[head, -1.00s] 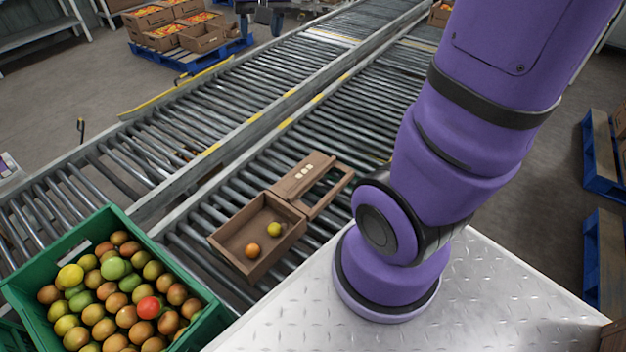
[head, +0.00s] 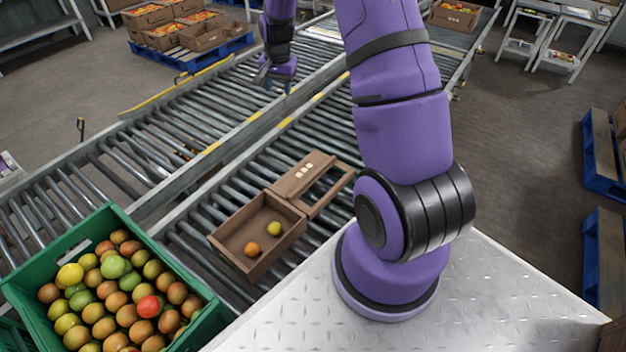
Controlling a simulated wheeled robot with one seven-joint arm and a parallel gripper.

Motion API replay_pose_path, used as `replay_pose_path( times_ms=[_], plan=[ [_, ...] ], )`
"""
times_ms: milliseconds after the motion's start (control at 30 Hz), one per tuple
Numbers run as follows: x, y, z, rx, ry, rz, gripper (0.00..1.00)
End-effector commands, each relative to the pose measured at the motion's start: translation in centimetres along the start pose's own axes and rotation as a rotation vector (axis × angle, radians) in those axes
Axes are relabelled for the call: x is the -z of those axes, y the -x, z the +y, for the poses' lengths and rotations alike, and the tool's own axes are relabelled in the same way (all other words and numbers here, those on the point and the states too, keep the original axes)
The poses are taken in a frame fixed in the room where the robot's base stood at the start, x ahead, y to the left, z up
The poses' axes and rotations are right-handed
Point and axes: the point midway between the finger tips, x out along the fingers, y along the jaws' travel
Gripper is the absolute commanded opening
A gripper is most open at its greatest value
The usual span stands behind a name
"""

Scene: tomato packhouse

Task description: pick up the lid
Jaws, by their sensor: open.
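The lid (head: 291,181) is flat brown cardboard with a cut-out window on its right half and several pale marks on its left half. It lies on the near roller conveyor, right behind an open cardboard box (head: 232,258); I cannot tell whether they touch. The box holds an orange tomato (head: 252,249) and a yellow one (head: 274,229). My gripper (head: 277,80) is open and appears empty, high up and beyond the lid, over the conveyors' far part. It is small in the head view and well apart from the lid.
A green crate (head: 190,333) full of tomatoes stands at the lower left. A metal rail (head: 229,139) with yellow marks runs between the two roller conveyors. Filled cartons (head: 165,38) sit on a blue pallet at the back. The rollers around the lid are clear.

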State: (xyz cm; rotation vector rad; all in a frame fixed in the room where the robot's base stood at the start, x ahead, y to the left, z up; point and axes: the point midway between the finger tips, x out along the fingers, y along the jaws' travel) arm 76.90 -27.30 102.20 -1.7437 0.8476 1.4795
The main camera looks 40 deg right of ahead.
Motion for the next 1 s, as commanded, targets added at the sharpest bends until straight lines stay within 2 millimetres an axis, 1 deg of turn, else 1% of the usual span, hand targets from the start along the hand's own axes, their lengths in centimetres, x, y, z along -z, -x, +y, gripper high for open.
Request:
replay_pose_path(
  times_ms=[33, 233, 333, 433, 600, 700, 800, 900, 1000],
  plan=[
    [0.5, -2.0, 0.5, -0.010, -0.026, -0.010, 0.51],
    [2.2, -9.1, 2.3, -0.036, -0.136, -0.033, 0.51],
    [2.7, -12.8, 3.5, -0.050, -0.191, -0.045, 0.51],
    [3.0, -16.5, 4.9, -0.064, -0.246, -0.056, 0.51],
    [2.9, -22.7, 7.5, -0.087, -0.338, -0.073, 0.51],
    [2.6, -25.9, 8.9, -0.099, -0.385, -0.082, 0.51],
    [2.2, -28.4, 10.0, -0.108, -0.421, -0.088, 0.51],
    [1.9, -29.8, 10.8, -0.113, -0.445, -0.091, 0.51],
    [1.8, -30.7, 11.1, -0.115, -0.456, -0.092, 0.51]
  ],
)
